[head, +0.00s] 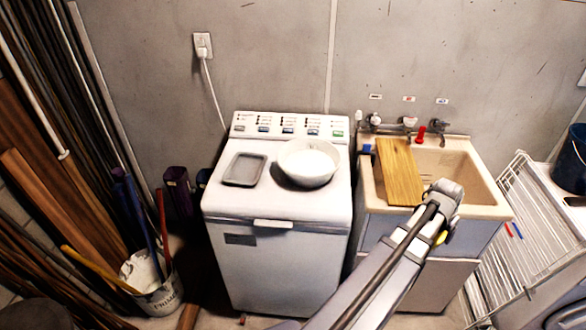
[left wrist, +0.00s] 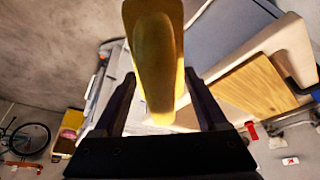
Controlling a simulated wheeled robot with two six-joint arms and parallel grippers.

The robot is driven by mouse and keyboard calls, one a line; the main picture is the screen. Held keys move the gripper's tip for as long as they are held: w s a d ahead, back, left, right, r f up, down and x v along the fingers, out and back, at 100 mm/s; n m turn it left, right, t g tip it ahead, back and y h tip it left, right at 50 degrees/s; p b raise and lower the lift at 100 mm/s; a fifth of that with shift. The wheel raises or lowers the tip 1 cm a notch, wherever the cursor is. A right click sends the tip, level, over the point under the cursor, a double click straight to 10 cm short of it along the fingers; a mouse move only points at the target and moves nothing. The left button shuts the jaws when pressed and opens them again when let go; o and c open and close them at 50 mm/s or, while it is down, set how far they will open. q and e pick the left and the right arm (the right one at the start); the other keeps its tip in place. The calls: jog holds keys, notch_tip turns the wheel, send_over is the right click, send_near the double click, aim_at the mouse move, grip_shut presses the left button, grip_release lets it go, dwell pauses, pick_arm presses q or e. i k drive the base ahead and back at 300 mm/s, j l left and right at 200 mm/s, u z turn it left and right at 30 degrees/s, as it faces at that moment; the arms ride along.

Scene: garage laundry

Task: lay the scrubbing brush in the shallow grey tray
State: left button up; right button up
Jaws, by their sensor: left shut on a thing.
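The scrubbing brush (left wrist: 155,62) shows in the left wrist view as a long yellow body between the two dark fingers. My left gripper (left wrist: 158,85) is shut on it. In the head view my left gripper (head: 443,198) is over the front of the sink, and a small yellow bit of the brush (head: 441,237) shows beside it; the rest is hidden. The shallow grey tray (head: 245,169) lies on the left part of the white washing machine's top and looks empty. It is well to the left of my gripper. My right gripper is not in view.
A white bowl (head: 308,162) stands right of the tray on the washing machine (head: 277,208). A wooden board (head: 400,172) lies across the left of the sink (head: 463,178). A red-topped item (head: 420,135) stands by the taps. A white rack (head: 515,235) is at the right.

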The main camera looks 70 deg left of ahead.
aim_at(247, 170)
jog(key=u, duration=0.4)
jog(key=k+j+u, duration=0.1)
jog(key=u, duration=0.3)
jog(key=j+u, duration=0.15)
jog(key=u, duration=0.25)
jog(key=i+j+u, duration=0.2)
jog(key=u, duration=0.2)
jog(key=i, duration=0.2)
